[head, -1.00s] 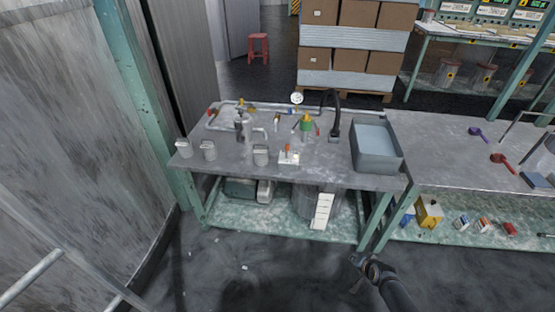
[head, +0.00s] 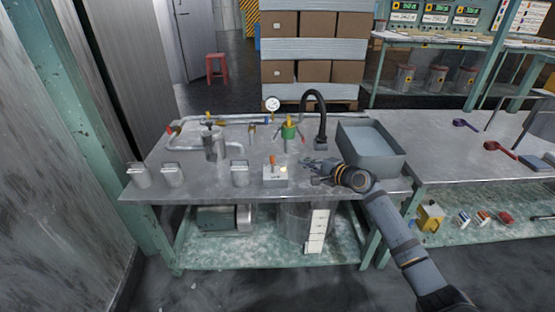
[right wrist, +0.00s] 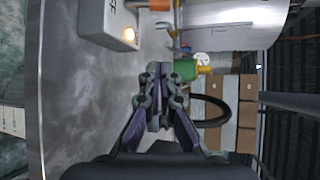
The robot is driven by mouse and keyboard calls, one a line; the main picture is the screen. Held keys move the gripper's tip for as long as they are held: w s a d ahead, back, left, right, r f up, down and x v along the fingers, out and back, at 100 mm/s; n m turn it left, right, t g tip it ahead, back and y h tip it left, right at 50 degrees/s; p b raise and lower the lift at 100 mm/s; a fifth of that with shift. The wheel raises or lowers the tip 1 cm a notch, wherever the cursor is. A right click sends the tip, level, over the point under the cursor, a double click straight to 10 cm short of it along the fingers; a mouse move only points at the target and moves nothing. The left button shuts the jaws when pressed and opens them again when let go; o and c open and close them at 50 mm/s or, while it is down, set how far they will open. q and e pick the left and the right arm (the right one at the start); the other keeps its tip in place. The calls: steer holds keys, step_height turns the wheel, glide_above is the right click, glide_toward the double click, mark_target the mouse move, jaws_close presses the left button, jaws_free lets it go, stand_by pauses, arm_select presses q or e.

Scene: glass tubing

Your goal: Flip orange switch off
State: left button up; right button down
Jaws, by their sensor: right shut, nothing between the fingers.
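The orange switch lever (head: 273,160) stands up from a small white box (head: 275,176) near the front edge of the left metal table. A pale, lit-looking lamp (head: 284,170) sits beside the lever. In the right wrist view the box (right wrist: 102,22) is at the top, with a glowing lamp (right wrist: 129,34) and the orange lever (right wrist: 160,5) cut by the top edge. My right gripper (head: 314,172) is to the right of the box, apart from it, over the table. Its fingers (right wrist: 159,70) are shut and empty. My left gripper is out of view.
Grey cups (head: 172,176) stand left of the switch box. A metal pot (head: 213,146), a green valve (head: 289,130) and a black curved tap (head: 320,120) are behind. A grey basin (head: 373,158) is to the right. Tabletop between box and gripper is clear.

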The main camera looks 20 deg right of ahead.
mark_target(272, 163)
steer(key=b+x, duration=0.2)
steer(key=x, duration=0.5)
steer(key=shift+w+a+f, duration=0.2)
steer(key=shift+w+f, duration=0.05)
steer(key=shift+w, duration=0.05)
steer(key=b+x, duration=0.1)
steer(key=x, duration=0.1)
steer(key=shift+w+a+f, duration=0.1)
steer(key=shift+w+a, duration=0.05)
steer(key=shift+w, duration=0.2)
steer(key=shift+s+a+r+p, duration=0.2)
steer(key=shift+s+a+r, duration=0.1)
steer(key=shift+s+a, duration=0.25)
steer(key=shift+s+a+r+p, duration=0.15)
steer(key=shift+s+a+r, duration=0.2)
steer(key=shift+s+a, duration=0.45)
steer(key=shift+a, duration=0.05)
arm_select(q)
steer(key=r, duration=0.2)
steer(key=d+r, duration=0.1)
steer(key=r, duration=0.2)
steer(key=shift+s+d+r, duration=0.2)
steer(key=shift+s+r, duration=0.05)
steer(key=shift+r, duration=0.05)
